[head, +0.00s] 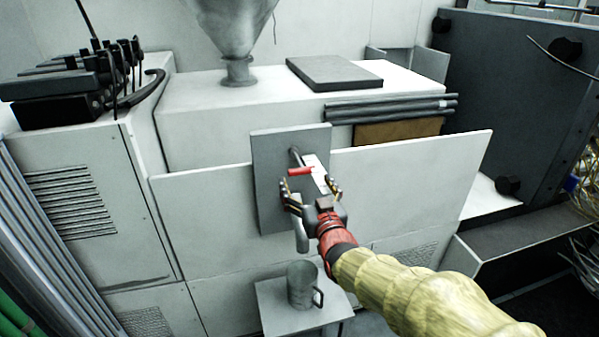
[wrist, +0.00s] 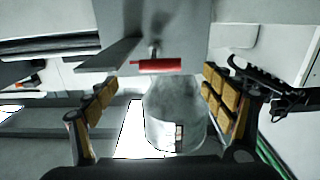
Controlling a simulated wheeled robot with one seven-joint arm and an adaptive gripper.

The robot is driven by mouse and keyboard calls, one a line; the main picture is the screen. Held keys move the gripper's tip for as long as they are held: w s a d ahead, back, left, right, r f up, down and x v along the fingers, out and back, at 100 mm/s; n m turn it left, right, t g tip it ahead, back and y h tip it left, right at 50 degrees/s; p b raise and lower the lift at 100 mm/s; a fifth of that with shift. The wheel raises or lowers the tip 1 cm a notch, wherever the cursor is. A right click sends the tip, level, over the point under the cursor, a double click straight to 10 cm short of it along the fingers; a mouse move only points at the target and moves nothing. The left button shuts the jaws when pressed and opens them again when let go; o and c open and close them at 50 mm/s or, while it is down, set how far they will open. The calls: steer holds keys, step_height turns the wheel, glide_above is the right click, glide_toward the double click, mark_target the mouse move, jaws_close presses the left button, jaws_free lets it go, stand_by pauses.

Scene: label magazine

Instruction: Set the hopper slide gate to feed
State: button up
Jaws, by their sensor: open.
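The slide gate shows in the head view as a short red crossbar handle (head: 300,171) on a thin rod, in front of a grey upright plate (head: 268,203). A white strip (head: 315,172) with small marks lies beside the handle; its marks are too small to read. My gripper (head: 310,187) is open, its fingers spread just below the handle. In the wrist view the red handle (wrist: 158,65) lies beyond the gap between my fingers (wrist: 158,85), and I see no contact. The grey hopper funnel (head: 232,28) stands behind and above, its spout on the white housing.
A metal mug (head: 301,287) stands on a small white stand below my gripper. Black clamps (head: 75,80) sit on the left cabinet. A white panel (head: 415,190) extends beside the plate.

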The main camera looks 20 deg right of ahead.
mark_target(300, 173)
steer(key=w, duration=0.6)
steer(key=shift+w+b, duration=0.3)
steer(key=shift+w, duration=0.1)
steer(key=shift+c, duration=0.4)
steer(key=c, duration=1.5)
steer(key=shift+c, duration=0.5)
steer(key=shift+s+f, duration=0.1)
